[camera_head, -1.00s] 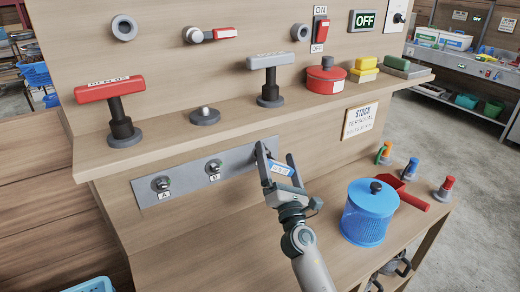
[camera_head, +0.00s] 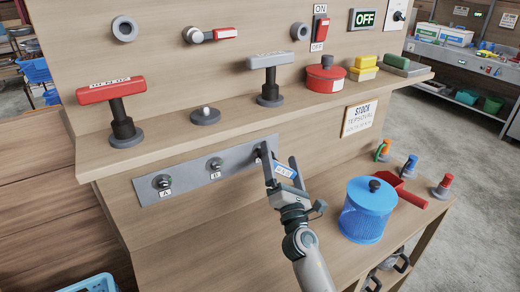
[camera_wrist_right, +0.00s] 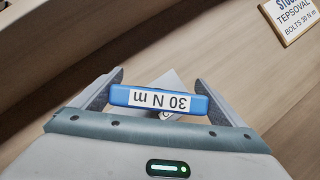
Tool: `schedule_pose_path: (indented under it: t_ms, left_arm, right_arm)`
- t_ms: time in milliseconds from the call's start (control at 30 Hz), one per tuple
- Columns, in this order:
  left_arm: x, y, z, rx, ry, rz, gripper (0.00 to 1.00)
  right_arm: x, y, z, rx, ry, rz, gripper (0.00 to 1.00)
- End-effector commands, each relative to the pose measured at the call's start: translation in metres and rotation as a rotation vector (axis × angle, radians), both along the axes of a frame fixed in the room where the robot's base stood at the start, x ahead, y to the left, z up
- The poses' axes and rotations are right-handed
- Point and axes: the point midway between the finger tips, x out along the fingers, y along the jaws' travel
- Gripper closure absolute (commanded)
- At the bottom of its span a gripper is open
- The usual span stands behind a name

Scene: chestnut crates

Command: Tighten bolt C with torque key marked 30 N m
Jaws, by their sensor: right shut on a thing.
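The torque key with a blue handle labelled 30 N m (camera_wrist_right: 160,99) lies between the fingers of my right gripper (camera_head: 281,164), which is shut on it. It also shows in the head view (camera_head: 285,171). The grey bolt plate (camera_head: 190,182) is fixed to the bench's upright face. Bolt A (camera_head: 163,183) and bolt B (camera_head: 216,165) are in plain view. Bolt C (camera_head: 257,153), at the plate's right end, is partly hidden by my gripper. The key's lower end is hidden, so I cannot tell if it touches bolt C. My left gripper is out of view.
A red T-handled key (camera_head: 110,90) and a grey one (camera_head: 271,61) stand on the shelf (camera_head: 165,140), with an empty round base (camera_head: 205,115) between them. A blue lidded container (camera_head: 366,212) and red scoop (camera_head: 405,193) are right of my gripper. A sign (camera_head: 359,119) reads STOCK TEPSOVAL.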

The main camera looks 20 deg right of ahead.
Motion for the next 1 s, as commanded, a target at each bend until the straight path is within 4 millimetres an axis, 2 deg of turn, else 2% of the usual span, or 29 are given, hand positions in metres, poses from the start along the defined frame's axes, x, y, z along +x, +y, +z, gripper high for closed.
schedule_pose_path:
  t_ms: [500, 1000]
  left_arm:
    - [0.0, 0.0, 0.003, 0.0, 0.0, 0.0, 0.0]
    - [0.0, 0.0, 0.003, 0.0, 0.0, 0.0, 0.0]
  right_arm:
    - [-0.016, -0.002, 0.001, -0.001, -0.001, 0.0, 0.42]
    - [-0.02, -0.003, 0.001, -0.001, -0.001, 0.0, 0.42]
